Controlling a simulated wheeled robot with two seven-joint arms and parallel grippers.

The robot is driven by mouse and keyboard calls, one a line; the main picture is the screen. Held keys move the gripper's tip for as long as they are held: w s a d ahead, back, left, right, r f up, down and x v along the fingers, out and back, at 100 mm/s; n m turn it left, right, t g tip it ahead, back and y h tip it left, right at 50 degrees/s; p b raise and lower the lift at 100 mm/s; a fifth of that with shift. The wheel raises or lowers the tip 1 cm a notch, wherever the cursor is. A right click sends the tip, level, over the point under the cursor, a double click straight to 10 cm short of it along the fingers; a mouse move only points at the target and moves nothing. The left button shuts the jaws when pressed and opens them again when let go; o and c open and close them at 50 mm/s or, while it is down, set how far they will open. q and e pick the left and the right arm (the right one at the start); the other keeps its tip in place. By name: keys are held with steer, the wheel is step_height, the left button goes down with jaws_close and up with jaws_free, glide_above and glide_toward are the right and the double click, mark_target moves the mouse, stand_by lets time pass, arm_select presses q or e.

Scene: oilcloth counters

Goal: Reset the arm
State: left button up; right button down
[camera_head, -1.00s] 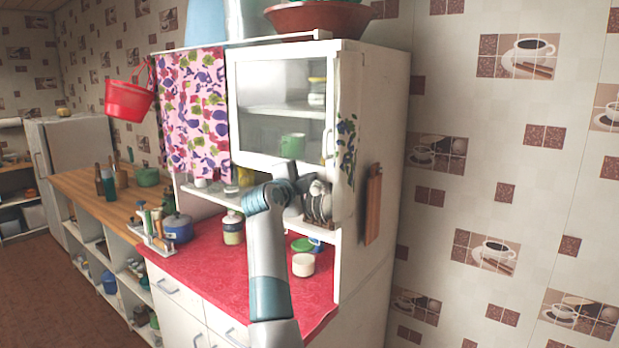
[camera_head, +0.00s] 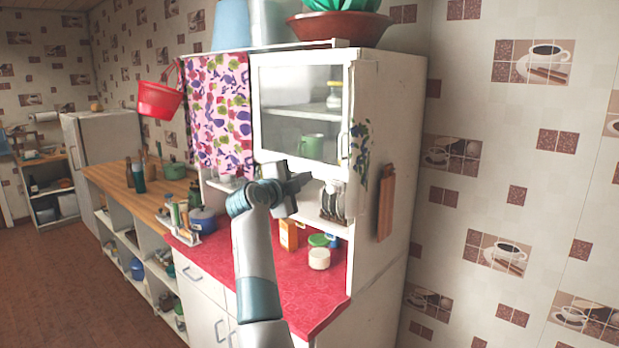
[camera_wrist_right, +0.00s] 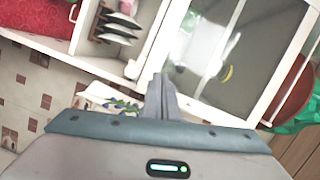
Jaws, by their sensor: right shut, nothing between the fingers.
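My right arm (camera_head: 257,265) rises from the bottom of the head view, in front of the cabinet (camera_head: 392,150). My right gripper (camera_head: 301,182) points to the right, in front of the lower edge of the cabinet's glass door (camera_head: 298,110). In the right wrist view the gripper (camera_wrist_right: 160,80) shows its fingers together and empty, with the cabinet front beyond them. I cannot tell from these views whether it touches the cabinet. My left gripper does not show.
A red bucket (camera_head: 160,99) hangs at the left of the floral cloth (camera_head: 218,115). A wooden board (camera_head: 385,205) hangs on the cabinet's side.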

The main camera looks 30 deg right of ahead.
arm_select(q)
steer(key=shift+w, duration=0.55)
